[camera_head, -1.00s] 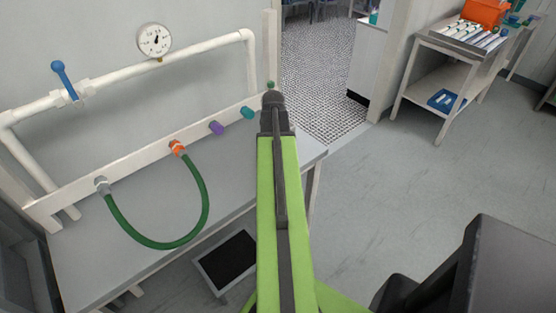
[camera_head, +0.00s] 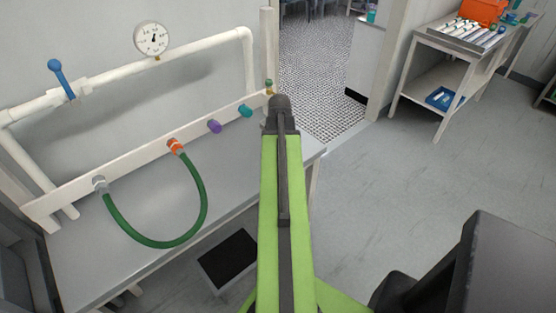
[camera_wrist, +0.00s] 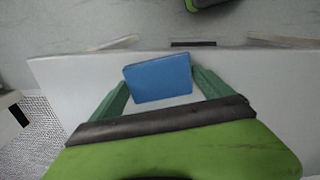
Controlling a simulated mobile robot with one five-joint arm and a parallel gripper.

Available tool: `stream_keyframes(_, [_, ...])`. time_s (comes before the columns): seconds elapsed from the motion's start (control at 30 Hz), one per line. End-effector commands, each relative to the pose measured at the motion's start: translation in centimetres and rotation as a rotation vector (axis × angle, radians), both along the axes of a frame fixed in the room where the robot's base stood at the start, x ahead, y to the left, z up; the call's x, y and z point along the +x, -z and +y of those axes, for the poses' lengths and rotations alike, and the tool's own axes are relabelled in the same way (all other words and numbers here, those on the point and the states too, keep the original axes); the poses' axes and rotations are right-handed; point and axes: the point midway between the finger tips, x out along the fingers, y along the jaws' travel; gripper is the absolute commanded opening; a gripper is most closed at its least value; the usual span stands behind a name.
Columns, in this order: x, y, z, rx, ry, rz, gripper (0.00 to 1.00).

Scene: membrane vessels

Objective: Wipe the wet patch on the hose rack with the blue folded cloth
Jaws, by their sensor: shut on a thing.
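The blue folded cloth (camera_wrist: 158,79) is between the green fingers of my gripper (camera_wrist: 162,77) in the wrist view. The fingers are shut on it from both sides. The hose rack in the head view has a white rail (camera_head: 140,163) with coloured fittings along a grey bench. A green hose (camera_head: 203,205) loops from the grey fitting (camera_head: 100,184) to the orange fitting (camera_head: 175,146). My green arm reaches toward the rack's right end and hides the gripper and cloth in the head view. I cannot make out a wet patch.
Behind the rail run a white pipe (camera_head: 110,80), a blue-handled valve (camera_head: 62,78) and a gauge (camera_head: 151,38). A trolley (camera_head: 455,48) with an orange box (camera_head: 484,12) stands at the back right. The grey floor (camera_head: 400,190) between is clear.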

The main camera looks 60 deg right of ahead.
Motion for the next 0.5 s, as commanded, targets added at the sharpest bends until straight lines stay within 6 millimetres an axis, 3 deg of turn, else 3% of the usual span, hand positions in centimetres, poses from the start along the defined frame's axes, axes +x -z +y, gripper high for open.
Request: stream_keyframes(0.5, [0.0,-5.4,0.0,0.0,0.0,0.0,0.52])
